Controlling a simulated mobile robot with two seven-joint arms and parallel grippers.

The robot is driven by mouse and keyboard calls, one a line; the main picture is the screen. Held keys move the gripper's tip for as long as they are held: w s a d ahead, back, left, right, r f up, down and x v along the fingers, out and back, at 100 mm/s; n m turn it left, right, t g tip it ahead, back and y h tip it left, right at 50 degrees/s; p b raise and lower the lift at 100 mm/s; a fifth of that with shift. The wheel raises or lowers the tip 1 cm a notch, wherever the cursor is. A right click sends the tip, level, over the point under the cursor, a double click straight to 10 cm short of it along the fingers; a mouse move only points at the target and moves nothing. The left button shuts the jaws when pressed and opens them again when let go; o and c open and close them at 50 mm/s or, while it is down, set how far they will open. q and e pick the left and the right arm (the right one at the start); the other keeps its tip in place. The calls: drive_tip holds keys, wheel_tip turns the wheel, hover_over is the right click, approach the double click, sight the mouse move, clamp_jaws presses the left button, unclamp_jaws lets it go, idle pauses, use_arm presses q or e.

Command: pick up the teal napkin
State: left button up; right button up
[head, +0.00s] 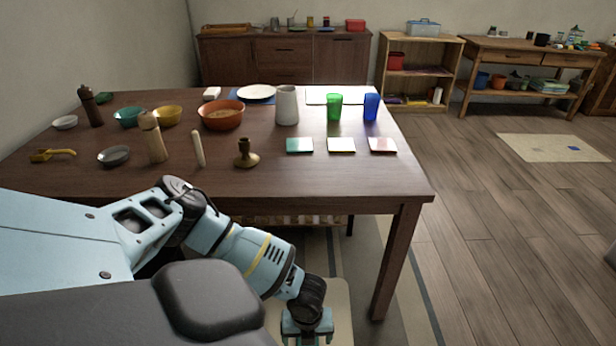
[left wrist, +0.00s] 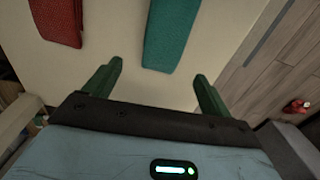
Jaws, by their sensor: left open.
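In the left wrist view a teal folded cloth strip (left wrist: 167,35), which looks like the teal napkin, lies on a cream surface (left wrist: 112,42). Its upper end is cut off by the frame. My left gripper (left wrist: 156,72) is open and empty, its two dark green fingers spread, and the teal cloth's near end is just beyond and between the fingertips. In the head view my left gripper (head: 307,336) is at the bottom edge, beside the table, over a cream seat-like surface (head: 343,312); its fingers are mostly cut off. The teal cloth is not visible there.
A red cloth strip (left wrist: 59,20) lies left of the teal one. The wooden table (head: 335,178) stands close to my arm, carrying bowls, cups and small square pieces, including a teal-green one (head: 299,145). Its leg (head: 396,262) is right of my gripper. Open wooden floor (head: 490,230) lies right.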

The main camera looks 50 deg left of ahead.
use_arm(q)
drive_tip(key=shift+w+a+f+b, duration=0.15)
drive_tip(key=shift+f+b, duration=0.2)
drive_tip(key=shift+f, duration=1.1)
drive_tip(key=shift+w+a+f+b, duration=0.1)
drive_tip(key=shift+f+b, duration=0.2)
drive_tip(key=shift+f, duration=1.15)
drive_tip(key=shift+c, duration=0.3)
drive_tip(key=c, duration=1)
